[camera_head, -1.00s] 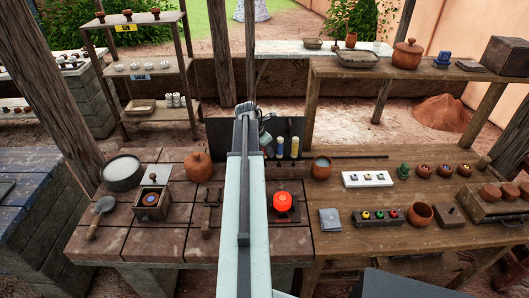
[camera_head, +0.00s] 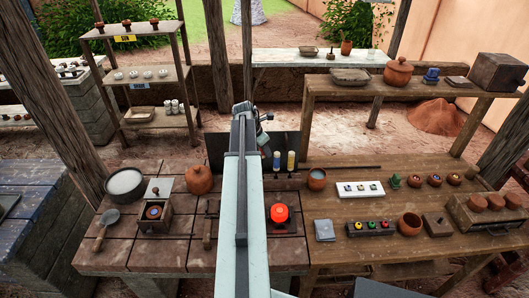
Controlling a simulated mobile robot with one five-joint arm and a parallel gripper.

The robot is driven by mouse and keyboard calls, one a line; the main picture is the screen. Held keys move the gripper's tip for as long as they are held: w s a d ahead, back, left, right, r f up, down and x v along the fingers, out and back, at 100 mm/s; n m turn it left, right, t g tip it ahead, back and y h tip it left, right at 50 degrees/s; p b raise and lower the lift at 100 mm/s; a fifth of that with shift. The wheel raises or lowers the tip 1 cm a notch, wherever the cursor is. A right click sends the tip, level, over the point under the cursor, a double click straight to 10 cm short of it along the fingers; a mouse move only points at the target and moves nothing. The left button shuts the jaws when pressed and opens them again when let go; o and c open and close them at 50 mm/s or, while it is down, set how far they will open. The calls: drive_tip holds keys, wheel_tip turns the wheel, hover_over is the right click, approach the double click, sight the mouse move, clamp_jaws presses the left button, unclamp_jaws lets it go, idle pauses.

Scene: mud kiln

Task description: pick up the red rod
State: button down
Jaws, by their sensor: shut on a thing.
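My arm reaches forward through the middle of the view, over the workbench. The end of my gripper (camera_head: 262,122) shows only in part, at the far tip of the arm, in front of the dark upright panel (camera_head: 292,143). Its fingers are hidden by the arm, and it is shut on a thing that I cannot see. No red rod shows clearly.
A glowing red-orange piece (camera_head: 279,213) sits on the bench right of my arm. A clay jug (camera_head: 199,179), a bowl of white stuff (camera_head: 125,183) and a small wooden grinder box (camera_head: 153,215) stand left. A white tray (camera_head: 360,189) and pots stand right.

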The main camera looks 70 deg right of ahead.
wheel_tip(320, 180, up, 10)
drive_tip(key=p, duration=0.8)
drive_tip(key=shift+r+p, duration=0.2)
drive_tip(key=shift+p, duration=0.15)
drive_tip(key=shift+f, duration=0.2)
